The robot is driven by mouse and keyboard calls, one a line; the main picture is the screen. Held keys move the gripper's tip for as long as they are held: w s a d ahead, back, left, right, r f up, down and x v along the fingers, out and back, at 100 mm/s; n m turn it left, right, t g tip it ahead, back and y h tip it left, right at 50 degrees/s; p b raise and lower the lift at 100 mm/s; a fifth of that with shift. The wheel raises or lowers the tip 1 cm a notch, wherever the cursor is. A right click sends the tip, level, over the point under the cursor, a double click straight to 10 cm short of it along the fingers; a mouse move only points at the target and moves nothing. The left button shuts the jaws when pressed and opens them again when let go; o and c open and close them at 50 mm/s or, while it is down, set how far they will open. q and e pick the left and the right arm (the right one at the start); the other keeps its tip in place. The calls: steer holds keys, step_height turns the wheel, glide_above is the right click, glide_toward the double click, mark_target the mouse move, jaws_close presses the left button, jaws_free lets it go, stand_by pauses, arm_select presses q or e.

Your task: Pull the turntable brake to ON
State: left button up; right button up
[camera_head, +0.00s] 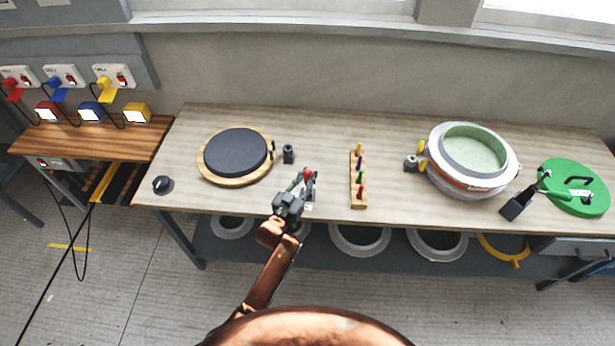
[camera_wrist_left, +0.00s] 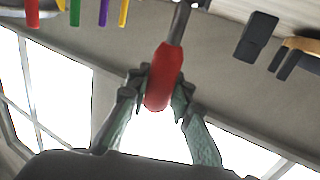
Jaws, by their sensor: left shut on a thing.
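The turntable (camera_head: 236,152) is a dark round disc on a wooden ring at the left of the bench. The brake lever's red knob (camera_head: 308,174) stands on a small base to the right of the turntable. My left gripper (camera_head: 303,181) is at the knob. In the left wrist view its two fingers are shut on the red knob (camera_wrist_left: 164,78), with the lever's metal rod (camera_wrist_left: 180,22) running up out of view. The lever's base is partly hidden by the gripper in the head view. Any ON marking is too small to read. My right gripper is not in view.
A wooden rack (camera_head: 358,196) with several coloured pegs stands just right of my left gripper. A small dark block (camera_head: 288,154) stands behind it. Farther right are a pale green-lined mould (camera_head: 472,185) and a green disc (camera_head: 590,200). A black knob (camera_head: 162,185) is at the left front.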

arm_select(q)
steer(key=shift+f, duration=0.1)
jaws_close()
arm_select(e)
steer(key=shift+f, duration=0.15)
